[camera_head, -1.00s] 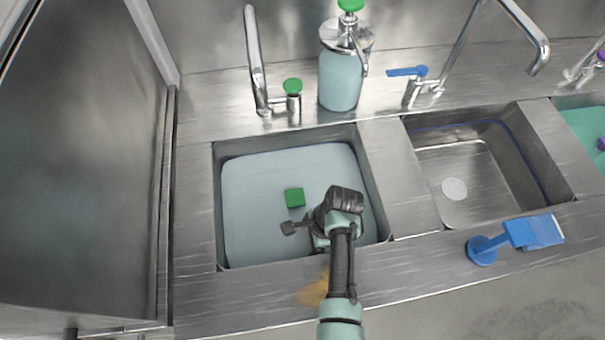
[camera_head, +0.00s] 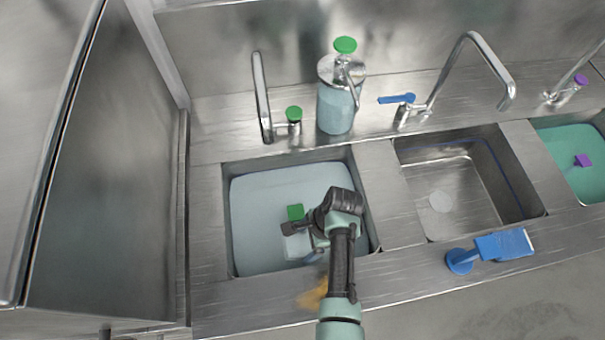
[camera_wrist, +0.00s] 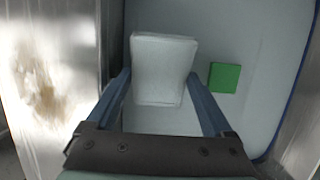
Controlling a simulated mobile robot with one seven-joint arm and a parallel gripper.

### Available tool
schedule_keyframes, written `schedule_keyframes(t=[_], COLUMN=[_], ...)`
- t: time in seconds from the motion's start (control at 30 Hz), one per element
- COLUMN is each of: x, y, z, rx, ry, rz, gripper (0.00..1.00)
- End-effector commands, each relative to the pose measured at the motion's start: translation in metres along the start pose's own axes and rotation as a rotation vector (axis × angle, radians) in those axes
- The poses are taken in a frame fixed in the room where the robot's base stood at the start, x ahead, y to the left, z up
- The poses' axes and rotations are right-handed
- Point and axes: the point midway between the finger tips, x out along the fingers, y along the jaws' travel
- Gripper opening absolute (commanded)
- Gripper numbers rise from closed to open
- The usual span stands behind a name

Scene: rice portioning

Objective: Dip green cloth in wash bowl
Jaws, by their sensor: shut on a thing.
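My gripper (camera_wrist: 159,76) is over the left basin, pointing down, with its two blue fingers on either side of a pale, flat, rounded block or folded cloth (camera_wrist: 162,62). This pale piece also shows beside my wrist in the head view (camera_head: 296,244). The basin (camera_head: 226,215), filled with pale blue-grey liquid, is the likely wash bowl. A small green square (camera_head: 295,212) sits in it, just beyond the pale piece; in the wrist view it is right of the fingers (camera_wrist: 224,77), apart from them. I cannot tell whether the pale piece touches the liquid.
A soap dispenser (camera_head: 336,105) and a green-knobbed faucet (camera_head: 262,95) stand behind the basin. An empty middle sink (camera_head: 470,190) and a teal-filled sink (camera_head: 570,150) lie to the right. A blue-handled tool (camera_head: 490,248) rests on the front edge. A brown stain (camera_head: 313,294) marks the counter.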

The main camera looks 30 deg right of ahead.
Motion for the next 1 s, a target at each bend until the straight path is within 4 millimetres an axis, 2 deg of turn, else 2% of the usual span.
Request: schedule_keyframes(t=[0.03,1.0], x=[-0.01,-0.101], y=[0.0,0.0], z=[0.003,0.031], rx=[0.0,0.0], ry=[0.0,0.0], rz=[0.0,0.0], gripper=[0.24,0.24])
